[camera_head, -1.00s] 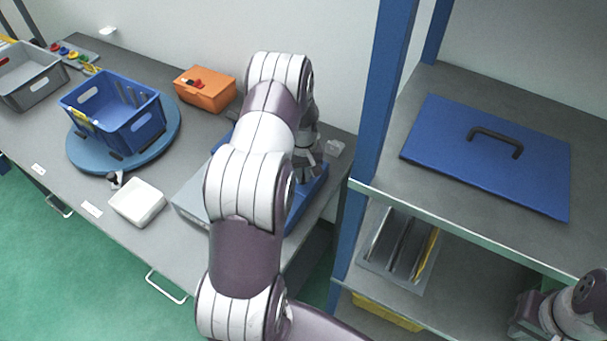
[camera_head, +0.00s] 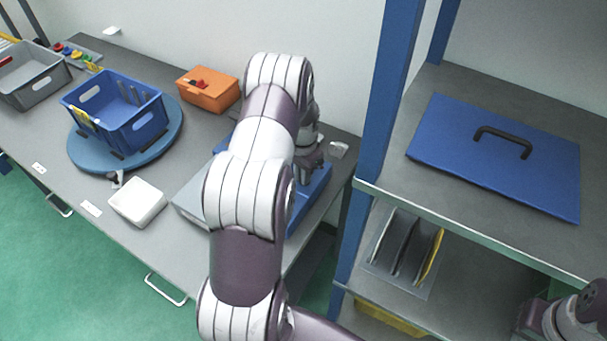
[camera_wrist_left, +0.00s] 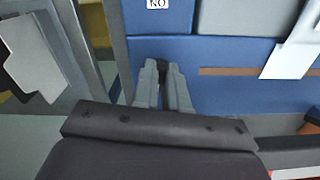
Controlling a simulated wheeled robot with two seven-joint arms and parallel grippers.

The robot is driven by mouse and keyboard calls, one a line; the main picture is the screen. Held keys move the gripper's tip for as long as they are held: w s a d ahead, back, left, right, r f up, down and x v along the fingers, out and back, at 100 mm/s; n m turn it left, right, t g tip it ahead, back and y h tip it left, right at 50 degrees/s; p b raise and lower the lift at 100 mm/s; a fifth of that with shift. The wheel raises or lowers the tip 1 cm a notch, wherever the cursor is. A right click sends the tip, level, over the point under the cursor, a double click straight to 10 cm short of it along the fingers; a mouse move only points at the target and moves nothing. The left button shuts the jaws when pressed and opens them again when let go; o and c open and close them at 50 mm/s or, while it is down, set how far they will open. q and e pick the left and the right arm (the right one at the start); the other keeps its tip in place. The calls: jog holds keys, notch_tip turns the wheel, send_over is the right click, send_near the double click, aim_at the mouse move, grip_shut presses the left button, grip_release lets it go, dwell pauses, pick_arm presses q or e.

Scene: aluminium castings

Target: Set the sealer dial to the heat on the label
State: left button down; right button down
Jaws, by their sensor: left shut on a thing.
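The sealer, a blue and grey unit (camera_head: 312,190), sits at the right end of the bench, largely hidden behind my left arm. My left gripper (camera_head: 312,158) is over its far part. In the left wrist view, the two grey fingers of my left gripper (camera_wrist_left: 165,75) are close together on a small dark knob (camera_wrist_left: 161,70), likely the dial, in front of the sealer's blue face (camera_wrist_left: 225,95). The dial's marks are hidden. A white label (camera_wrist_left: 290,60) shows at the right; its writing is unreadable. Part of my right arm shows at lower right; its fingers are unclear.
A blue crate (camera_head: 140,128) stands on a round blue turntable (camera_head: 85,155). An orange box (camera_head: 210,97), a white tray (camera_head: 137,211) and a grey bin (camera_head: 45,92) are on the bench. A blue post (camera_head: 377,110) and a shelf with a blue lid (camera_head: 490,165) stand close on the right.

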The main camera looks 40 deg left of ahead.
pick_arm(q)
jog(key=shift+w+a+r+m, duration=0.1)
jog(key=shift+w+a+m, duration=0.05)
jog(key=shift+m, duration=0.85)
jog(key=c, duration=1.2)
grip_release()
jog(key=shift+o, duration=0.2)
jog(key=shift+r, duration=0.3)
notch_tip(320, 180, up, 12)
jog(key=b, duration=0.2)
jog(key=shift+b, duration=0.4)
